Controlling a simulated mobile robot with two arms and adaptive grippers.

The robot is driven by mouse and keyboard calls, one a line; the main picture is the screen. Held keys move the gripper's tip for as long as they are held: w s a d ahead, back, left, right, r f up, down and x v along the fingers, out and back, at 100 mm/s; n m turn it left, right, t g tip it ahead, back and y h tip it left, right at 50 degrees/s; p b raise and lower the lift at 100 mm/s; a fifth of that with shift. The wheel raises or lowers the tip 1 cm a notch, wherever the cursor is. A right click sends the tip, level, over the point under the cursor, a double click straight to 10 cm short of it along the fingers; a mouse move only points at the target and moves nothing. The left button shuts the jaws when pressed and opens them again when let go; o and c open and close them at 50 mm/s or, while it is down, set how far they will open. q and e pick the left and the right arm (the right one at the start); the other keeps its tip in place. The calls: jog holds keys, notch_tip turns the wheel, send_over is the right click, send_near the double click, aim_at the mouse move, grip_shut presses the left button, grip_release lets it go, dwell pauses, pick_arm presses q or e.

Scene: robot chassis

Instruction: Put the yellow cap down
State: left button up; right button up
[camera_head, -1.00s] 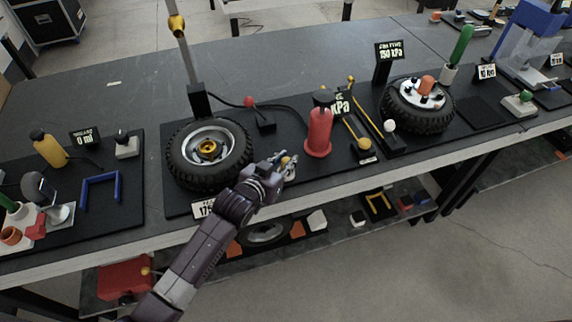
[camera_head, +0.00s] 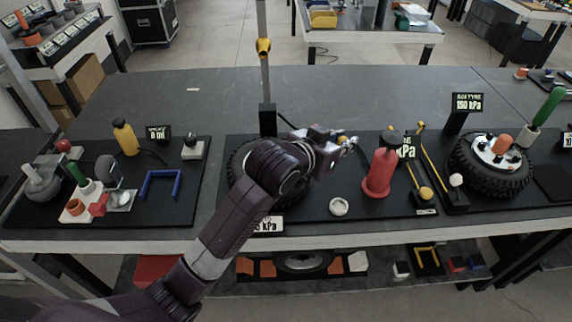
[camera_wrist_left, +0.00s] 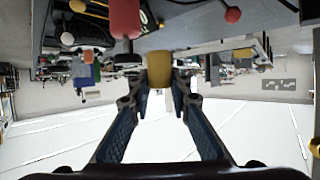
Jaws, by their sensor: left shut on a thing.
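The yellow cap (camera_wrist_left: 159,70) is between the fingertips of my left gripper (camera_wrist_left: 160,88) in the left wrist view. In the head view my left gripper (camera_head: 342,145) is above the black mat, left of the red cylinder (camera_head: 381,172), and only a small yellow part of the cap (camera_head: 341,139) shows. The gripper is shut on the cap and appears to hold it off the mat. A small white ring-shaped holder (camera_head: 338,206) lies on the mat nearer the front edge. My right gripper is in neither view.
A tyre (camera_head: 237,165) is largely hidden behind my left arm, with a post (camera_head: 264,75) behind it. A yellow-knobbed lever (camera_head: 425,192) stands right of the red cylinder. The mat around the white holder is clear.

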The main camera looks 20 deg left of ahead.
pick_arm(q)
jog(key=a+r+n+t+y, duration=0.15)
jog(key=a+r, duration=0.25)
jog(key=a, duration=0.5)
jog(key=a+r+n+y, duration=0.3)
jog(key=a+r, duration=0.1)
jog(key=a, duration=0.6)
jog(key=f, duration=1.4)
jog(key=shift+w+a+f, duration=0.1)
jog(key=shift+w+f, duration=0.05)
jog(key=shift+w, duration=0.15)
jog(key=shift+f, duration=2.5)
jog(key=shift+f, duration=0.15)
jog(key=o, duration=0.7)
jog(key=shift+o, duration=0.2)
jog(key=shift+r, duration=0.2)
jog(key=b+v, duration=0.1)
jog(key=v, duration=1.1)
